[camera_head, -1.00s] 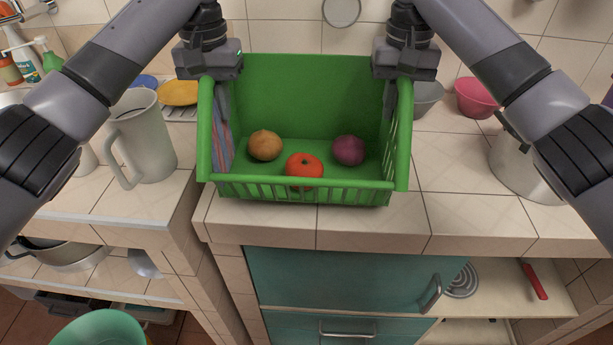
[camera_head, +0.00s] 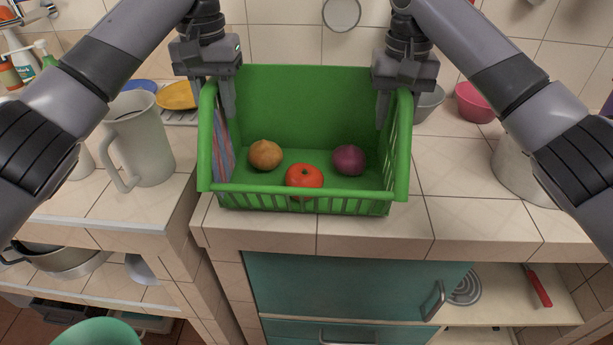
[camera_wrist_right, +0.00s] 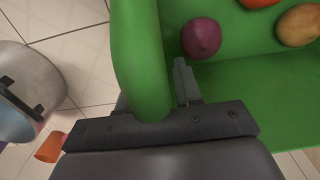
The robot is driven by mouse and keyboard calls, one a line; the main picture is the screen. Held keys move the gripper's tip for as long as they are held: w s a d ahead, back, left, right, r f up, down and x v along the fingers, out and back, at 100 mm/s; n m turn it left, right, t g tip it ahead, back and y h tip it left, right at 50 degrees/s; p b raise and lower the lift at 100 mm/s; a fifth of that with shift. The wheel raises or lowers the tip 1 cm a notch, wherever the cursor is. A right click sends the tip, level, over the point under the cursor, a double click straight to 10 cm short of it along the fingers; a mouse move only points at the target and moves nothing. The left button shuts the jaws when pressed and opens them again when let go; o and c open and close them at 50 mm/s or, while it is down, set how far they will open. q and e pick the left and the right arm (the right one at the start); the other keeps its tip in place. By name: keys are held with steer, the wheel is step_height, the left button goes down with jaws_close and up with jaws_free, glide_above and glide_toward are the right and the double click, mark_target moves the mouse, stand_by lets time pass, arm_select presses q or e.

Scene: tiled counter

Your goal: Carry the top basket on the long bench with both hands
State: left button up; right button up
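The green basket (camera_head: 300,95) appears to rest upright on the tiled counter in the head view. It holds a brown onion (camera_head: 265,155), a red tomato (camera_head: 304,176), a purple onion (camera_head: 348,160) and a striped cloth (camera_head: 223,148). My left gripper (camera_head: 220,98) is at the basket's left rim, its inner finger inside and apart from the rim. My right gripper (camera_head: 393,105) is at the right rim, with a gap between inner finger and rim. The right wrist view shows that rim (camera_wrist_right: 140,55) running into the gripper's opening.
A grey jug (camera_head: 140,140) stands left of the basket, beside a yellow plate (camera_head: 177,96). A pink bowl (camera_head: 474,102) and a metal pot (camera_head: 520,165) stand to the right. The counter's front edge (camera_head: 315,242) is close in front of the basket. Tiles right of it are clear.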

arm_select(q)
step_height(320, 180, up, 10)
steer(key=shift+f, duration=0.25)
arm_select(e)
step_height(320, 180, up, 12)
steer(key=shift+r, duration=0.1)
stand_by(0.5)
stand_by(0.5)
